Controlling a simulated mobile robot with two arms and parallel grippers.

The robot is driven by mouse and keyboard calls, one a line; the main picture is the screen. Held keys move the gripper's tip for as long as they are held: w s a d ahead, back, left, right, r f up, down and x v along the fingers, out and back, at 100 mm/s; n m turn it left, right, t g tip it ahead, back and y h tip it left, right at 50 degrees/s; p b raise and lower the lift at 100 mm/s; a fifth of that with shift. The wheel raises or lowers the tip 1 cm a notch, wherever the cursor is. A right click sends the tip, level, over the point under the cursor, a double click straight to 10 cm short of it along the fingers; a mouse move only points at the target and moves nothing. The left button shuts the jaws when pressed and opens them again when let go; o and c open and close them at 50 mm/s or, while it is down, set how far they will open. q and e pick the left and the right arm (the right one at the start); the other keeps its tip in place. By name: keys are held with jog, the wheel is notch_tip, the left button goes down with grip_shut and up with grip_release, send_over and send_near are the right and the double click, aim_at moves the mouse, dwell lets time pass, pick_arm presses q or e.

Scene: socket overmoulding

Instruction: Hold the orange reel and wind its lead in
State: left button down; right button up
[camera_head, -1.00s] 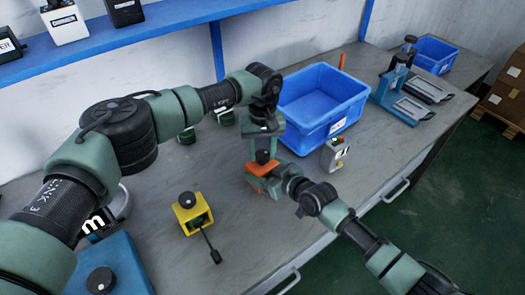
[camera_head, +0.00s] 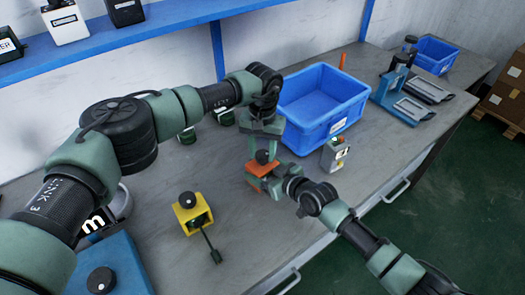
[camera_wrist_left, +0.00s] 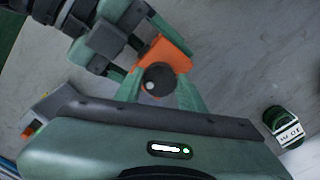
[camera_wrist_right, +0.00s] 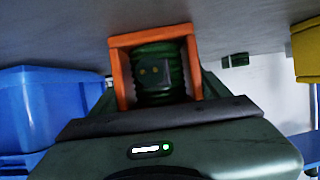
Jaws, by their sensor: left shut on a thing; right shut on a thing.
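The orange reel (camera_head: 257,184) is held above the bench between my two grippers. Its orange frame (camera_wrist_right: 122,75) surrounds a dark green wound lead (camera_wrist_right: 158,95) in the right wrist view. A dark block with two yellowish dots (camera_wrist_right: 152,71) sits against the coil. My right gripper (camera_head: 272,184) is shut on the reel's frame from the right. My left gripper (camera_head: 263,153) comes from above and is shut on the reel's black knob, which shows between its fingers in the left wrist view (camera_wrist_left: 157,79). No loose length of the reel's lead can be made out.
Green items (camera_head: 188,135) lie behind my left arm. A press-like fixture (camera_head: 398,90) stands right.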

aim_at(262, 155)
pick_arm(q)
jog(key=shift+w+a+r, duration=0.1)
jog(key=shift+w, duration=0.05)
pick_arm(e)
jog(key=shift+s+f, duration=0.1)
jog(key=shift+f, duration=0.05)
pick_arm(q)
jog(key=c, duration=1.2)
grip_release()
jog(key=o, duration=0.3)
jog(key=shift+o, duration=0.2)
notch_tip(262, 155, up, 12)
pick_arm(e)
jog(key=o, duration=1.7)
